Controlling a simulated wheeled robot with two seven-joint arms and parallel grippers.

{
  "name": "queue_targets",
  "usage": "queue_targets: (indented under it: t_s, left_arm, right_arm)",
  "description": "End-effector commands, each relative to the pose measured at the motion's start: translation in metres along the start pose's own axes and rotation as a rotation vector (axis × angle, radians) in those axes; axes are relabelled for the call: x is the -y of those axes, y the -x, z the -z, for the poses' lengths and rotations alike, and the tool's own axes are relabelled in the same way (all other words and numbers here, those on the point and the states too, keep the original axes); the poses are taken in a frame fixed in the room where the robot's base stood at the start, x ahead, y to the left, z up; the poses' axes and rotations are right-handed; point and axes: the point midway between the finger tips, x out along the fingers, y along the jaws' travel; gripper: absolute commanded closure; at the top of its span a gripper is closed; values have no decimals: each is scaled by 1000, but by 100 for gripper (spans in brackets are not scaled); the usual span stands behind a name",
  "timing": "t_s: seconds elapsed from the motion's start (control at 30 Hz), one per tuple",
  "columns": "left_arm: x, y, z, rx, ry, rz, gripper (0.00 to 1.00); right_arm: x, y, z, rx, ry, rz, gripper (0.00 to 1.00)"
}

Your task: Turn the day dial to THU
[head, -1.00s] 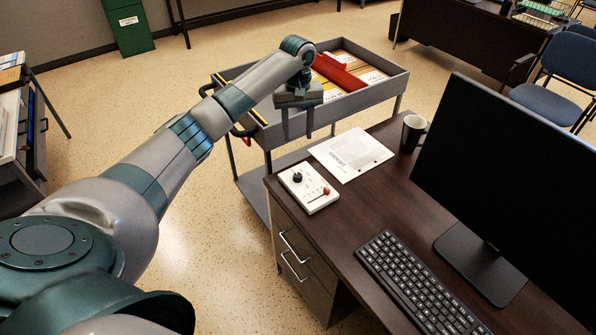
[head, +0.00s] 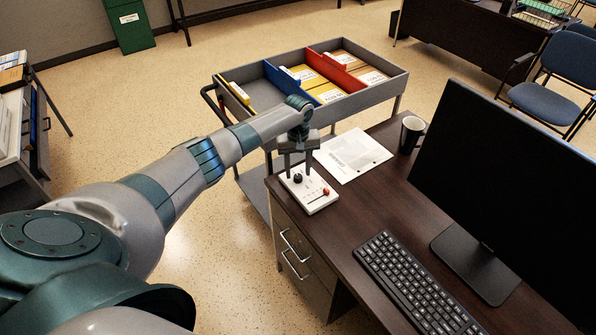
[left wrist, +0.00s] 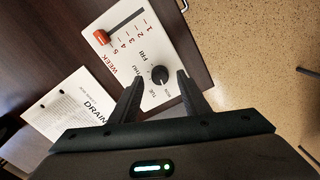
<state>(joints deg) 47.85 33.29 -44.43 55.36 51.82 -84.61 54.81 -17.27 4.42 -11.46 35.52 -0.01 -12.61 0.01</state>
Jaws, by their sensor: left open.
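The white control panel (head: 318,201) lies on the near left corner of the dark desk. Its black round day dial (left wrist: 159,75) has day labels around it, with FRI, THU and TUE readable in the left wrist view. I cannot tell surely which day it points to. A red-handled week slider (left wrist: 101,37) is on the same panel; its red handle also shows in the head view (head: 326,191). My left gripper (head: 298,173) points down above the dial, its fingers open and apart on either side of it. I see no firm grip. My right gripper is out of view.
A printed sheet (head: 352,156) and a dark mug (head: 411,133) lie beyond the panel. A keyboard (head: 417,286) and large monitor (head: 508,185) stand to the right. A grey cart (head: 378,91) with folders and dividers is behind the desk's left end.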

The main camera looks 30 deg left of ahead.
Motion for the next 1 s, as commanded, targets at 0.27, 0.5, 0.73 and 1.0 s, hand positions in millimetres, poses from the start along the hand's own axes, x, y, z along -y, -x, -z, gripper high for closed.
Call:
queue_targets:
  t_s: [0.27, 0.5, 0.73, 1.0]
  left_arm:
    - [0, -17, 0, -1, 0, -1, 58]
    - [0, -18, 0, -1, 0, -1, 58]
    - [0, -18, 0, -1, 0, 0, 99]
    - [0, -18, 0, -1, -11, -1, 99]
  right_arm:
    - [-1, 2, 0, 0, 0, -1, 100]
    - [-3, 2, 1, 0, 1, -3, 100]
    - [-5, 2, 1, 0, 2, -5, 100]
    - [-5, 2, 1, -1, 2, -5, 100]
